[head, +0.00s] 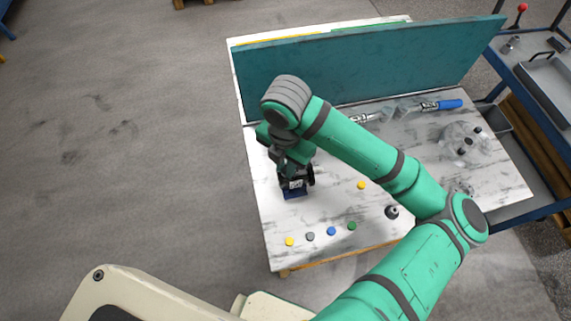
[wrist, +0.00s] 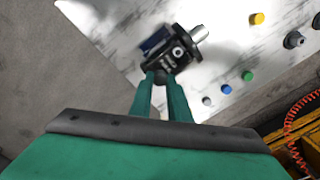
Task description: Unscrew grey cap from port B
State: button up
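The hydraulic motor (head: 295,183) stands on the left part of the white marbled table, with a blue part under its black body. In the wrist view the black motor (wrist: 172,54) shows a silver shaft pointing up and right. My gripper (wrist: 162,80) reaches the motor's near side. Its two green fingers stand apart, with a dark round piece between their tips. I cannot tell whether this piece is the grey cap on port B, or whether the fingers press on it. In the head view my arm partly covers the motor and hides the fingertips.
Loose yellow (head: 289,241), grey (head: 310,237), blue (head: 331,231) and green (head: 352,226) caps lie along the table's near edge. Another yellow cap (head: 361,185) and a dark grey part (head: 392,211) lie farther right. A teal panel (head: 370,60) stands along the back.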

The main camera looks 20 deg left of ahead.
jog(key=shift+o, duration=0.7)
jog(key=m, duration=1)
grip_shut()
dwell(0.3)
